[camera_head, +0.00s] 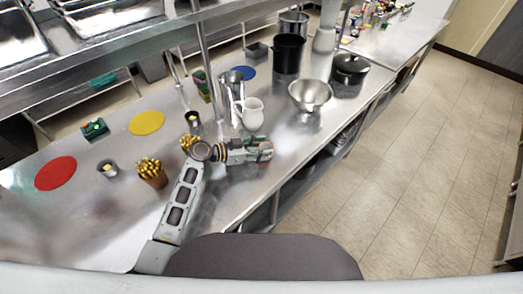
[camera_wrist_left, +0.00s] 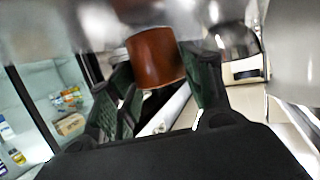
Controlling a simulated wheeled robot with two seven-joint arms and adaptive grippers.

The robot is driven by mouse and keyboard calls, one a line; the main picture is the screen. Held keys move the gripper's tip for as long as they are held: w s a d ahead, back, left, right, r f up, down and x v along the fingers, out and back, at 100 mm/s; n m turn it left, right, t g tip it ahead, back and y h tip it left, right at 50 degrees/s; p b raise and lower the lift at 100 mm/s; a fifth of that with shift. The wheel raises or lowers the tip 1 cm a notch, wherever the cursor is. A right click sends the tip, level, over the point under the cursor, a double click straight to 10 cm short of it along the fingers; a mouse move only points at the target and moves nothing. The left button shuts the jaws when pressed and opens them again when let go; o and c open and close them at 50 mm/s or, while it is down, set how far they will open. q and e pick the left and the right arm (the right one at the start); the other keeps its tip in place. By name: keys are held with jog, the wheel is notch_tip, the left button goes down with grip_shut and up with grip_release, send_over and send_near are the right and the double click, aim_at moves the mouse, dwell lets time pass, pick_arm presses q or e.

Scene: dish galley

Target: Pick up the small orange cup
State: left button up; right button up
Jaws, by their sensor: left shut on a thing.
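The small orange cup (camera_wrist_left: 155,57), brownish orange and smooth, sits between the two dark green finger pads of my left gripper in the left wrist view. In the head view my left gripper (camera_head: 261,150) is shut on it near the front edge of the steel counter, and only a small reddish patch of the cup (camera_head: 267,146) shows between the fingers. I cannot tell whether the cup touches the counter. My right gripper is not in view.
A white pitcher (camera_head: 250,113) and a steel bowl (camera_head: 310,95) stand behind my left gripper. A brown holder (camera_head: 152,174) with yellow sticks stands left of my arm. Red (camera_head: 55,173) and yellow (camera_head: 146,122) discs lie farther left. The counter's front edge is close.

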pick_arm(q)
notch_tip(320, 180, up, 9)
jog(key=b, duration=0.1)
dwell(0.4)
jog(key=shift+s, duration=0.1)
dwell(0.5)
